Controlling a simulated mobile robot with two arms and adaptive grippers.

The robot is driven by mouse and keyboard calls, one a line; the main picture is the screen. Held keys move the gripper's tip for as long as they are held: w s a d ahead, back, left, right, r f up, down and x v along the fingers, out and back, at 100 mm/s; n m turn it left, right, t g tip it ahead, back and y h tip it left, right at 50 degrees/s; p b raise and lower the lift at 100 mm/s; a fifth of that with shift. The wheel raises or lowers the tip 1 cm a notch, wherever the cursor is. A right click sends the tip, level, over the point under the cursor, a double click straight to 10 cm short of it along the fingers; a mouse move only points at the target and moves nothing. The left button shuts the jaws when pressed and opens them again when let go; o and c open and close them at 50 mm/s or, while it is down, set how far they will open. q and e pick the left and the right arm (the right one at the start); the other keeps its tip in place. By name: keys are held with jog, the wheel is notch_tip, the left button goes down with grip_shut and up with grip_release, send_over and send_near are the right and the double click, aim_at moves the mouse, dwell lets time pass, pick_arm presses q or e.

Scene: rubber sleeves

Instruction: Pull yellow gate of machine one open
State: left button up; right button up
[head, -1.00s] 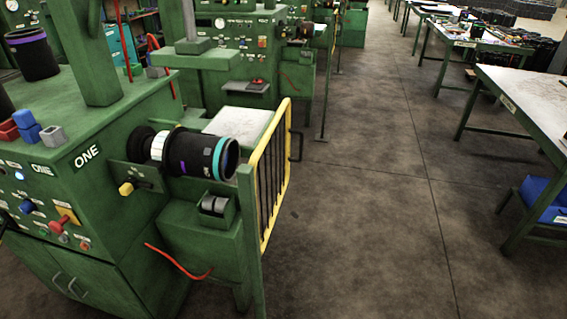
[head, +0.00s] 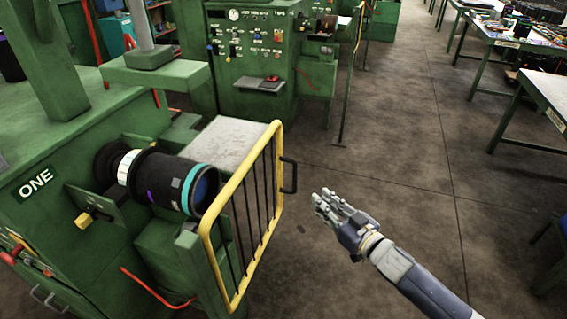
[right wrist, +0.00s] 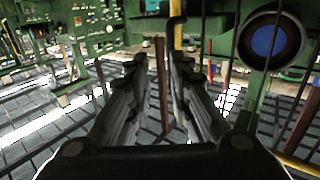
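The yellow gate (head: 243,173), a yellow frame with dark vertical bars, stands upright beside machine one (head: 35,183) in the head view. Its dark handle (head: 289,176) sticks out from the far edge toward the aisle. My right gripper (head: 322,197) is to the right of the handle and apart from it, over the floor. In the right wrist view its two fingers (right wrist: 160,72) are spread with nothing between them. A yellow gate post (right wrist: 178,36) shows beyond the fingertips there. My left gripper is not in view.
A black cylinder with a teal band (head: 170,180) sits on machine one behind the gate. Another green machine (head: 255,60) stands farther back. Work tables (head: 550,90) line the right side. The aisle floor between is clear.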

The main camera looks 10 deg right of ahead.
aim_at(296, 176)
jog(key=shift+n+y, duration=0.3)
jog(key=shift+y, duration=0.2)
jog(key=w+a+r, duration=0.1)
jog(key=w, duration=0.1)
jog(key=w+a+r+p, duration=0.1)
jog(key=w+a, duration=0.1)
jog(key=w, duration=0.1)
jog(key=w+a+r+p, duration=0.1)
jog(key=w, duration=0.2)
jog(key=shift+w+a, duration=0.15)
jog(key=shift+a, duration=0.25)
jog(key=shift+w+a, duration=0.3)
jog(key=shift+w, duration=0.25)
jog(key=shift+w+f, duration=0.15)
jog(key=shift+w, duration=0.15)
jog(key=shift+c, duration=0.3)
grip_shut()
